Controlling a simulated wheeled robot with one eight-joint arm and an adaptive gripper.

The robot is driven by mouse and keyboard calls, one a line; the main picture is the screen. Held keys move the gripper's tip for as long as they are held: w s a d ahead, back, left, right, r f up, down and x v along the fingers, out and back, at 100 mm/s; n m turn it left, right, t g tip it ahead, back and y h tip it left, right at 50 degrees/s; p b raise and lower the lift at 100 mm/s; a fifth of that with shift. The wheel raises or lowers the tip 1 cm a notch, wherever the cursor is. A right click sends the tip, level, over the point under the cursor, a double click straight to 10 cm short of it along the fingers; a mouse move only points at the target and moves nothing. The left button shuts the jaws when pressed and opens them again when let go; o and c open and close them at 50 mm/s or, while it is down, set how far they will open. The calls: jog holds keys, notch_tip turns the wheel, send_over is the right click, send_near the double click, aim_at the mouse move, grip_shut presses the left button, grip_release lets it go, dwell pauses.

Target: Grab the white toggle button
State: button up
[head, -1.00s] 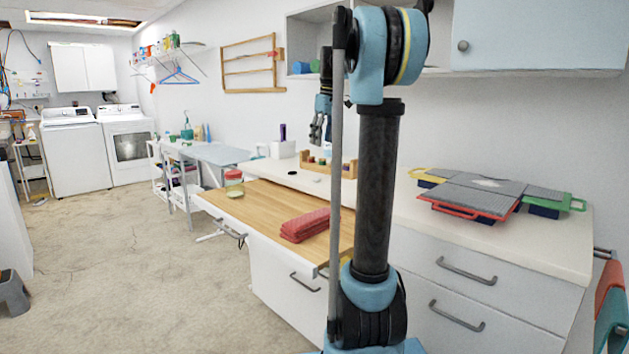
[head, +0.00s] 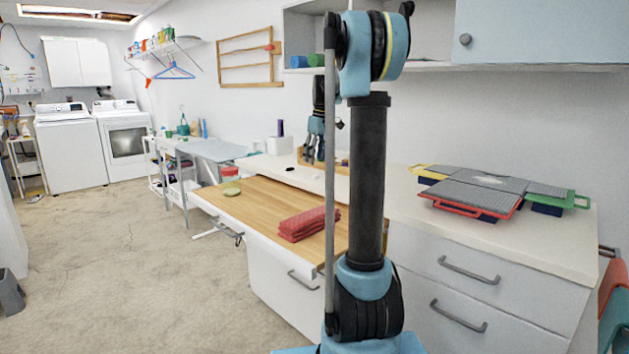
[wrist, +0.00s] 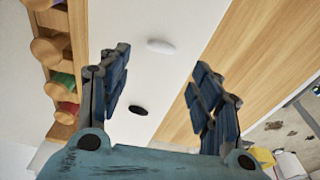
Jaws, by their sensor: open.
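In the wrist view, a small white oval button (wrist: 161,46) lies on the white counter (wrist: 190,15). A similar black oval button (wrist: 138,110) lies on the same counter and also shows in the head view (head: 290,169). In the head view my gripper (head: 313,158) hangs above the counter, partly beside my own arm column.
A wooden rack (wrist: 48,70) with pegs and coloured spools stands close on the left in the wrist view. A wooden board (head: 262,205) holds a red folded cloth (head: 308,224) and a red-lidded jar (head: 230,173). Coloured trays (head: 480,190) lie on the right counter.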

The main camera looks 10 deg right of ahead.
aim_at(315, 176)
jog(key=shift+w+f, duration=0.15)
jog(key=shift+f, duration=3.1)
jog(key=c, duration=0.8)
